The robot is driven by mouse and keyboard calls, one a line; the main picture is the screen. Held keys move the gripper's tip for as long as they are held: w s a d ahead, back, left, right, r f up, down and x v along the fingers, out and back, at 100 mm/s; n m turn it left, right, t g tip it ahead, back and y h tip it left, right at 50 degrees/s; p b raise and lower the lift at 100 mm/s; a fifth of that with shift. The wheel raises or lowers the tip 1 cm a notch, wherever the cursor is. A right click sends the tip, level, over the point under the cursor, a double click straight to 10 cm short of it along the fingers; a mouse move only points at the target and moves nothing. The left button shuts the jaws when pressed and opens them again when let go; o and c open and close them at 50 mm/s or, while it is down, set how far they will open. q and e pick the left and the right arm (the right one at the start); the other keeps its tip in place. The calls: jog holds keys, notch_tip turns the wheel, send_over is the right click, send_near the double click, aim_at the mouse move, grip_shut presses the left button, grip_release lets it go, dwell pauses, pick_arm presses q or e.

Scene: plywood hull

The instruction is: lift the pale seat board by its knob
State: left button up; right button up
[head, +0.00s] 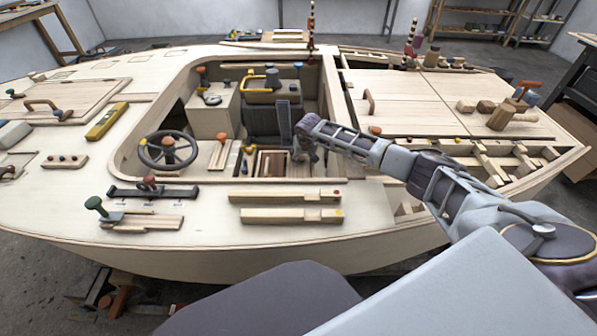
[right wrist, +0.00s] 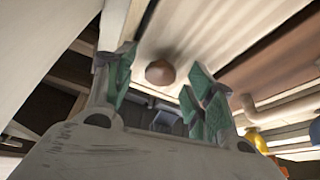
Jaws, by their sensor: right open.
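In the right wrist view a round brown knob (right wrist: 160,72) stands out from a pale board (right wrist: 215,35). My right gripper (right wrist: 157,86) is open, with its two green-padded fingers on either side of the knob's line of approach and a gap between them. The knob looks just beyond the fingertips; I cannot tell whether either finger touches it. In the head view my right gripper (head: 306,152) reaches into the hull's cockpit from the right. There I cannot make out the seat board or its knob for sure. My left gripper is not in view.
The cockpit's wooden rim (head: 335,110) surrounds the right gripper. A steering wheel (head: 168,150) and a box with a yellow handle (head: 262,86) are to its left. Two pale blocks (head: 285,205) lie on the near deck. A hatch with a handle (head: 370,103) lies to the right.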

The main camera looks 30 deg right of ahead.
jog(key=shift+f, duration=0.1)
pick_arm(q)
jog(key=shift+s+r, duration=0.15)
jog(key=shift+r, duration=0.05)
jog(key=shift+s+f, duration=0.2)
pick_arm(e)
jog(key=shift+c, duration=0.7)
jog(key=c, duration=0.9)
grip_shut()
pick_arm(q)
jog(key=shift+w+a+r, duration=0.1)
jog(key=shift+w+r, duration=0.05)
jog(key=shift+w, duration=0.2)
